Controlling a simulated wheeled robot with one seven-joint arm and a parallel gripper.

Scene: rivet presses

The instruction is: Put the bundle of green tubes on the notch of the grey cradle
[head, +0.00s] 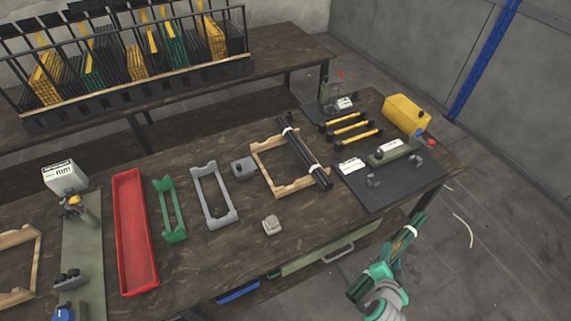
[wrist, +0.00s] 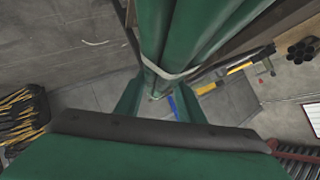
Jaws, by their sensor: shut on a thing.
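The bundle of green tubes (head: 414,225) has a white band around it and slants up to the right in the head view. My gripper (head: 391,262) is shut on it, in front of the table's near right edge. In the wrist view the green tubes (wrist: 183,35) and their pale band fill the top middle, with the fingers (wrist: 160,105) around them. The grey cradle (head: 222,218) is an open, empty frame with notched ends, lying on the table left of the bundle. It cannot be made out in the wrist view.
A green cradle (head: 172,236) and a red tray (head: 133,230) lie left of the grey cradle. A wooden cradle (head: 267,175) holding black tubes (head: 302,152) lies to its right. A small grey block (head: 271,224) sits near the front edge. A dark mat (head: 375,200) with fixtures covers the right end.

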